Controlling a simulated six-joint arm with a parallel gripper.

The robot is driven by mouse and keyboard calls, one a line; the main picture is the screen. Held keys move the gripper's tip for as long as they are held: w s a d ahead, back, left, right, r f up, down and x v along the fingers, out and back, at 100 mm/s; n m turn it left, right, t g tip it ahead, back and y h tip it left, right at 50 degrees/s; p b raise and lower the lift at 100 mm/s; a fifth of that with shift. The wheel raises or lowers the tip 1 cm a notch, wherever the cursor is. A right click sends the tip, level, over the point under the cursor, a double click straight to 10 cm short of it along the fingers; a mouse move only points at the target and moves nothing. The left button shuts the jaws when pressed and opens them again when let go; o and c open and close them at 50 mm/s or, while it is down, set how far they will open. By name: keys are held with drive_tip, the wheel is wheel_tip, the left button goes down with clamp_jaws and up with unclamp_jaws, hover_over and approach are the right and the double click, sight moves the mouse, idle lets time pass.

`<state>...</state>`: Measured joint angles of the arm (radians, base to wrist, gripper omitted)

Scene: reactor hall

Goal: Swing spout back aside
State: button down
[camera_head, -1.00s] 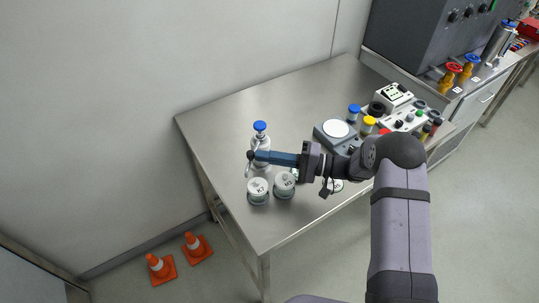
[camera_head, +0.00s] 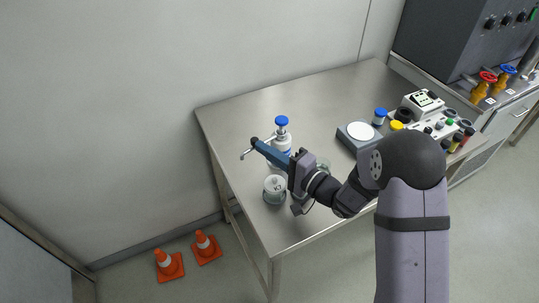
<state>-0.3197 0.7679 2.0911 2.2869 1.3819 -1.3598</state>
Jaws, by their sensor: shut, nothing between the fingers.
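A bottle with a blue cap (camera_head: 282,121) stands on the steel table. A thin metal spout (camera_head: 245,154) sticks out to the left of it, its end bent and clear of the jars. My gripper (camera_head: 257,143) is shut and empty, its blue fingers pointing left across the front of the bottle. The fingertips are at the spout, hiding part of it; I cannot tell whether they touch.
A scale with a round white plate (camera_head: 360,131) stands to the right. Behind my arm are a blue-capped container (camera_head: 380,115) and a control box (camera_head: 424,103). The table's left and back surface (camera_head: 240,120) is clear. Two orange cones (camera_head: 206,247) stand on the floor.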

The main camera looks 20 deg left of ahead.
drive_tip(key=shift+a+r, duration=0.1)
idle(0.4)
drive_tip(key=s+b+v, duration=0.1)
drive_tip(key=b+v, duration=0.4)
drive_tip(key=v, duration=0.9)
drive_tip(key=shift+s+a, duration=0.15)
drive_tip(key=shift+a, duration=0.1)
drive_tip(key=shift+s+a, duration=0.1)
